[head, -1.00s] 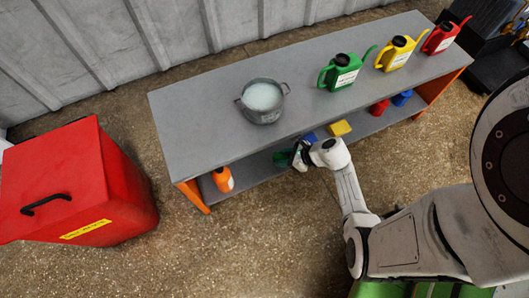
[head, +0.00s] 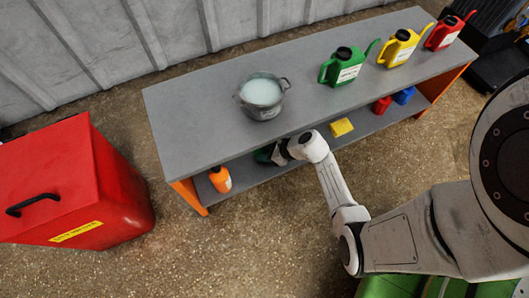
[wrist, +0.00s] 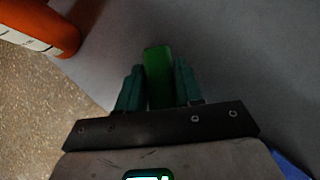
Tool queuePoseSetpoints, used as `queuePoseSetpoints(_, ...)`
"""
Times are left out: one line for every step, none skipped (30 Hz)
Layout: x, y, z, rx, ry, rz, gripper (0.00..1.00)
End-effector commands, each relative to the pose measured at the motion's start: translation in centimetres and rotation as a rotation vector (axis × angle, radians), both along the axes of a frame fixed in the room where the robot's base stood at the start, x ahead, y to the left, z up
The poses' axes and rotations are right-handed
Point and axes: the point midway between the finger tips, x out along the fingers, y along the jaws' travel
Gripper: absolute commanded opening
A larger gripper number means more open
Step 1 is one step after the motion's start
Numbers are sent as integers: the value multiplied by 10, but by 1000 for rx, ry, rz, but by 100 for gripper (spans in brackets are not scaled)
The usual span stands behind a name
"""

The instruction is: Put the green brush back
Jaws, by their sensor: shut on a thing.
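The green brush (wrist: 158,72) shows in the wrist view as a green block between the two teal fingers. My gripper (wrist: 157,88) is shut on it, over the grey lower shelf (wrist: 235,60). I cannot tell whether the brush touches the shelf. In the head view my gripper (head: 268,154) is at the front of the workbench, partly hidden under the top's edge, and the brush cannot be made out clearly there.
An orange bottle (head: 220,179) stands on the lower shelf left of my gripper. A yellow block (head: 341,127), a red item (head: 382,105) and a blue item (head: 404,95) are to the right. The bench top (head: 190,115) overhangs; a pot (head: 262,97) stands on it.

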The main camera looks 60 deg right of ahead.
Motion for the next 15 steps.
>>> queuePoseSetpoints(0,0,-1,0,0,0,0)
queuePoseSetpoints(0,0,-2,0,0,0,0)
queuePoseSetpoints(0,0,-3,0,0,1,0)
queuePoseSetpoints(0,0,-3,0,0,1,37)
queuePoseSetpoints(0,0,-3,-1,0,1,39)
queuePoseSetpoints(0,0,-2,-1,0,1,43)
queuePoseSetpoints(0,0,-2,-1,0,1,46)
queuePoseSetpoints(0,0,-3,0,0,0,49)
queuePoseSetpoints(0,0,-3,0,0,0,53)
queuePoseSetpoints(0,0,-3,0,0,0,56)
queuePoseSetpoints(0,0,-3,0,0,0,59)
queuePoseSetpoints(0,0,-2,0,0,0,61)
queuePoseSetpoints(0,0,-2,0,0,0,61)
queuePoseSetpoints(0,0,-2,0,0,0,61)
queuePoseSetpoints(0,0,-2,0,0,0,61)
